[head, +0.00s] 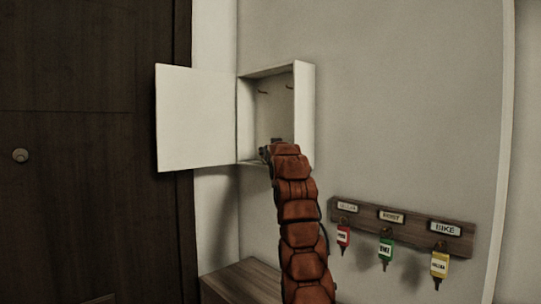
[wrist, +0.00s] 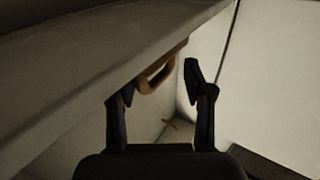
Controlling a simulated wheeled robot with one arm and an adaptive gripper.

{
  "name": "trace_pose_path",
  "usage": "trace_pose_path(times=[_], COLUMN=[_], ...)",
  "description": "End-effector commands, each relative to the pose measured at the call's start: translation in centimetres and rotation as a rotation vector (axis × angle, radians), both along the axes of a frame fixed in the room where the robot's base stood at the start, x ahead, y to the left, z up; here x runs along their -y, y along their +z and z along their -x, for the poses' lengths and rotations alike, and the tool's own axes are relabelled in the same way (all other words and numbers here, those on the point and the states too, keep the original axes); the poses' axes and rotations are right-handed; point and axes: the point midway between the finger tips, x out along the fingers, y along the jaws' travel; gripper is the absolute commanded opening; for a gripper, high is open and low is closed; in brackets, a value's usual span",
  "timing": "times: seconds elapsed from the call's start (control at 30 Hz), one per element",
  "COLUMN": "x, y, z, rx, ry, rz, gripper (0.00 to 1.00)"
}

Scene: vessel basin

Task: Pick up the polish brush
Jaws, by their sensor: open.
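In the wrist view a brown, loop-shaped piece (wrist: 158,74) shows between my gripper's fingers, just past the grey panel's edge; it may be the polish brush or part of it, but I cannot tell. My gripper (wrist: 160,82) is open, with one dark finger on each side of this piece, and nothing is clearly held. In the head view my gripper (head: 266,152) is at the lower opening of the white wall cabinet (head: 304,100), mostly hidden behind my red-brown arm. No brush can be made out in the head view.
The cabinet door (head: 197,118) stands open to the left, and hooks show inside the cabinet. A grey panel (wrist: 80,70) is close above the left finger. A key rack (head: 362,219) with tagged keys hangs at the lower right. A wooden bench top (head: 243,281) is below.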

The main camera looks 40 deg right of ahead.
Motion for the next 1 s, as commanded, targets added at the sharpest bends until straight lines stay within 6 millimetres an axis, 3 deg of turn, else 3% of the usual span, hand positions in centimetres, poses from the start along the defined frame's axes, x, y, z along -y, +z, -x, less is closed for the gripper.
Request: trace_pose_path(times=[0.3,0.6,1.0], x=[1.3,1.4,1.4], y=[-0.1,-0.2,-0.1], z=[-1.8,-1.9,-1.9], rx=[-0.005,-0.002,-0.002], ry=[-0.001,-0.001,-0.001], rz=[-0.003,-0.001,-0.001], gripper=[0.52,0.52,0.1])
